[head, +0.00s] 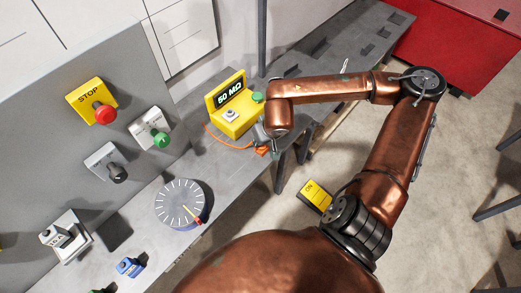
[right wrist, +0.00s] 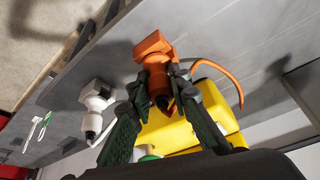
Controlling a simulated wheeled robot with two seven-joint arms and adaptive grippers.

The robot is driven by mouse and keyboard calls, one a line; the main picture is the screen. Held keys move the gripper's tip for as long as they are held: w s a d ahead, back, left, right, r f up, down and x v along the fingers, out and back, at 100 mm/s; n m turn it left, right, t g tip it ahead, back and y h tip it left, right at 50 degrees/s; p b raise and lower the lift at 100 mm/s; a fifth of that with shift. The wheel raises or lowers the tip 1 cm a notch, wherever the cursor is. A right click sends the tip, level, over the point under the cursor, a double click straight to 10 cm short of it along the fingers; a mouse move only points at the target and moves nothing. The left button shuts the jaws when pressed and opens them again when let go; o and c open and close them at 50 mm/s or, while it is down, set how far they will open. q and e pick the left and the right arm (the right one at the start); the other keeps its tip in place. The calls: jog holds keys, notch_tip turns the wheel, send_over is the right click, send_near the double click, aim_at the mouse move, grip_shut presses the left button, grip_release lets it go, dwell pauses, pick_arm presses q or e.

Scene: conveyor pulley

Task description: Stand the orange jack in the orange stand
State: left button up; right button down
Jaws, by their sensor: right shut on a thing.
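My right gripper (head: 268,140) is over the bench beside the yellow meter, its fingers mostly hidden by my arm in the head view. In the right wrist view my right gripper (right wrist: 160,95) is shut on the orange jack (right wrist: 158,82), with one dark green finger on each side. An orange block (right wrist: 153,47) shows just past the fingertips, in line with the jack. I cannot tell whether it is the orange stand or part of the jack. In the head view only a small orange patch (head: 262,151) shows below the gripper. My left gripper is out of view.
The yellow meter (head: 232,118) reads 50 MΩ; an orange cable (right wrist: 232,78) curves beside it. A white fitting with a dark end (right wrist: 93,100) stands nearby. A dial (head: 180,203) and a blue part (head: 130,267) lie on the bench. A yellow ON unit (head: 316,195) shows below the bench edge.

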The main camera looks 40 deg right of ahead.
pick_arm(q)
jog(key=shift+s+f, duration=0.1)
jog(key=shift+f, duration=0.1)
pick_arm(e)
jog(key=shift+f, duration=0.25)
jog(key=c, duration=1.7)
grip_release()
jog(key=shift+r, duration=0.1)
jog(key=shift+r+p, duration=2.25)
jog(key=shift+r, duration=2.25)
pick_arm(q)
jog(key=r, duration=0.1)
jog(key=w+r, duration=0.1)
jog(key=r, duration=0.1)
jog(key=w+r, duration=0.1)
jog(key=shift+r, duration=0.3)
pick_arm(e)
jog(key=shift+a+f, duration=0.1)
jog(key=shift+f, duration=0.05)
